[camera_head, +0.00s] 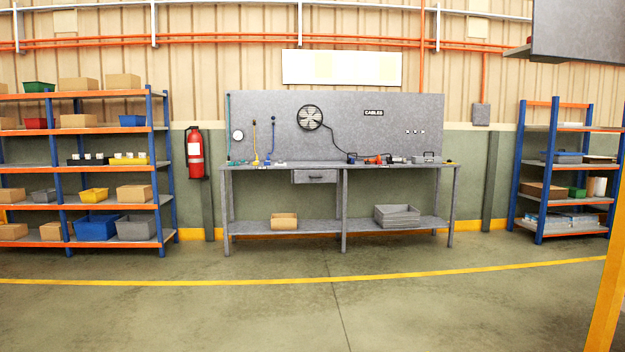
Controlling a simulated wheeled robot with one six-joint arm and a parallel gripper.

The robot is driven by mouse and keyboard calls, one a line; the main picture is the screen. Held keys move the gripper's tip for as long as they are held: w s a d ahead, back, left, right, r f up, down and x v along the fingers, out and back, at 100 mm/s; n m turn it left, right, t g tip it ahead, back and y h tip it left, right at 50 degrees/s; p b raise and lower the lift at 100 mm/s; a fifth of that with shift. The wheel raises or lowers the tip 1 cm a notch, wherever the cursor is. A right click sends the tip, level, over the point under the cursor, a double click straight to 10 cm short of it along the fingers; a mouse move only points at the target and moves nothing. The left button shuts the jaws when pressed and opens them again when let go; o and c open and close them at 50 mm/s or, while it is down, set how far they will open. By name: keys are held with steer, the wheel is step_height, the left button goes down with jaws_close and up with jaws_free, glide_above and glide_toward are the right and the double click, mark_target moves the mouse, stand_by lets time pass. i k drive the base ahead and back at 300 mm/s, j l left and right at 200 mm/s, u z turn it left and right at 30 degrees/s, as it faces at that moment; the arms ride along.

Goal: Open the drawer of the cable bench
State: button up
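The cable bench (265,169) is a long grey metal workbench against the far wall, with a back panel (270,115) bearing a "CABLES" label (373,113). Its drawer (314,176) is a small grey box under the bench top, left of the middle leg. The drawer front has a dark handle and looks flush and closed. The bench stands several steps away across the floor. My gripper is not in view, so its state does not show.
Open floor (290,310) with a yellow line (250,279) lies before the bench. A loaded shelf rack (163,165) and a fire extinguisher (195,153) stand left, another rack (545,170) right. A yellow post (607,290) and a grey panel (580,30) are near at right.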

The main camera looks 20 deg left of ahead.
mark_target(327, 174)
steer(key=i+j+u, duration=0.35)
steer(key=i, duration=0.2)
steer(key=i+j+u, duration=0.25)
steer(key=i, duration=0.55)
steer(key=i+l+u, duration=0.1)
steer(key=i+u, duration=0.2)
steer(key=i, duration=1.65)
steer(key=i+z, duration=0.1)
steer(key=i, duration=1)
steer(key=i+j+z, duration=0.1)
steer(key=i, duration=0.95)
steer(key=i+j+z, duration=0.15)
steer(key=i, duration=0.15)
steer(key=i+j+z, duration=0.1)
steer(key=i, duration=0.2)
